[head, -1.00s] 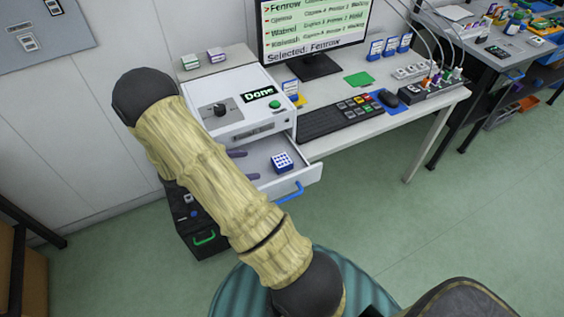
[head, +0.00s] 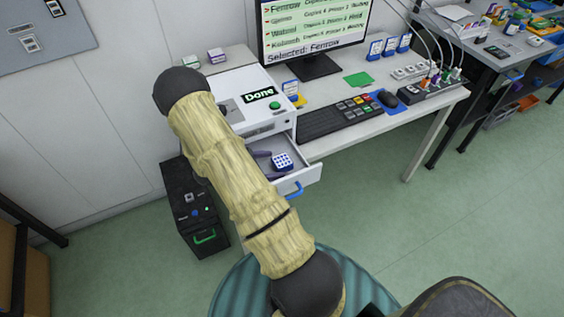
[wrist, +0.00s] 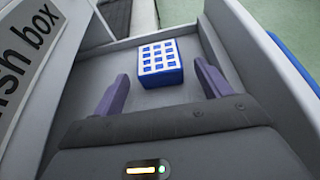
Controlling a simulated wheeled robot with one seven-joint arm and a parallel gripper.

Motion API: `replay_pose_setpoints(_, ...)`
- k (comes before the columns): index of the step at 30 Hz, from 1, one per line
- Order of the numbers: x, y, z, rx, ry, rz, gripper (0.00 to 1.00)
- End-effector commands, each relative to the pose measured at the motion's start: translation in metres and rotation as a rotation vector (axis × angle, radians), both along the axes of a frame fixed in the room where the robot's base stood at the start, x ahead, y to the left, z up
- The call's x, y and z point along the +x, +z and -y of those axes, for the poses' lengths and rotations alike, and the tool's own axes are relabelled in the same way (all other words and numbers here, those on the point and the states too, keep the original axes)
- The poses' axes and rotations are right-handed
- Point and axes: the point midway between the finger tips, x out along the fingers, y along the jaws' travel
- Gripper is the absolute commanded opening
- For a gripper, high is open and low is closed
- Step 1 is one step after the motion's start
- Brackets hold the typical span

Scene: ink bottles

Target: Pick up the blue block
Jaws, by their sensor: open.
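The blue block (head: 282,161) has a white top with a grid of blue squares. It sits in the pulled-out white drawer (head: 309,178) under the white machine. In the wrist view the block (wrist: 161,63) rests on the drawer floor, between and just beyond the two purple fingers. My gripper (wrist: 162,82) is open and empty, with one finger on each side of the view. In the head view my arm hides most of my gripper; part of the purple fingers shows beside the block.
The drawer walls (wrist: 222,45) stand close around the fingers. A blue handle (head: 294,191) is on the drawer front. The white machine (head: 262,98) with a "Done" display is behind. A keyboard (head: 345,119) lies right on the desk. A black cabinet (head: 190,205) stands below left.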

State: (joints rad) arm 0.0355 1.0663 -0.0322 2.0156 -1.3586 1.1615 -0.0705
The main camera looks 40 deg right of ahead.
Motion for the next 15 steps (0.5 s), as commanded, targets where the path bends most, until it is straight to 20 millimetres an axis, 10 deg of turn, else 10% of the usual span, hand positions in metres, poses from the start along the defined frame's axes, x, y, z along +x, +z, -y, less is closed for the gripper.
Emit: replay_pose_setpoints(15,-0.004,-0.007,0.018,-0.001,0.001,0.001,0.76)
